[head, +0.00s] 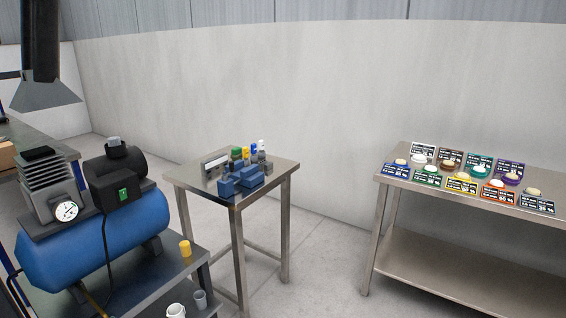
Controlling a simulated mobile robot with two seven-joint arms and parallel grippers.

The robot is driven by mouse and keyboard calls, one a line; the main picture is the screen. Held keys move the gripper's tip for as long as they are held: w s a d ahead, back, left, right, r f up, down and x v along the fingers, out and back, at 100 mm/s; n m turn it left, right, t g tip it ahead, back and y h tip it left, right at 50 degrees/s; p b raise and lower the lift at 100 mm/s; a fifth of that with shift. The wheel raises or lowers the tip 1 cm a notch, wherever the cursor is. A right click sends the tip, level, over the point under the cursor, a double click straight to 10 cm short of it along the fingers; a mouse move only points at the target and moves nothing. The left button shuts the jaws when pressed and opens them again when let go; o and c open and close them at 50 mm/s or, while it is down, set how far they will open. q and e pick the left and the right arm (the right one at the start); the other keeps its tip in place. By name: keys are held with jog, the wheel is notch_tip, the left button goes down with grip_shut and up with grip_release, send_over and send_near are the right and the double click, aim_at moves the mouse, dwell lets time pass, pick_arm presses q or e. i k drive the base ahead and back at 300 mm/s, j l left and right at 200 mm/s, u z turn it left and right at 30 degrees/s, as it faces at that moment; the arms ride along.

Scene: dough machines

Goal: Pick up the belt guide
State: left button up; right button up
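I cannot tell for certain which thing is the belt guide. A small steel table (197,182) in the middle holds blue blocks (240,182), a grey box with a light panel (214,162) and several small green, yellow, blue and white-topped pieces (250,152), closely grouped. These pieces are too small to identify, and some partly hide others. Neither of my grippers is in view.
A blue compressor (95,240) with a gauge (66,211) stands at left, with a yellow cup (185,248) and pale cups (176,310) nearby. A steel bench (450,203) at right bears coloured cards with round pieces. Floor between the tables (325,250) is clear.

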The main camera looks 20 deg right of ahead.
aim_at(215, 164)
jog(key=z, duration=0.25)
jog(key=i+l+z, duration=0.2)
jog(key=i+l, duration=0.2)
jog(key=i+l+z, duration=0.2)
jog(key=i, duration=0.45)
jog(key=l, duration=0.1)
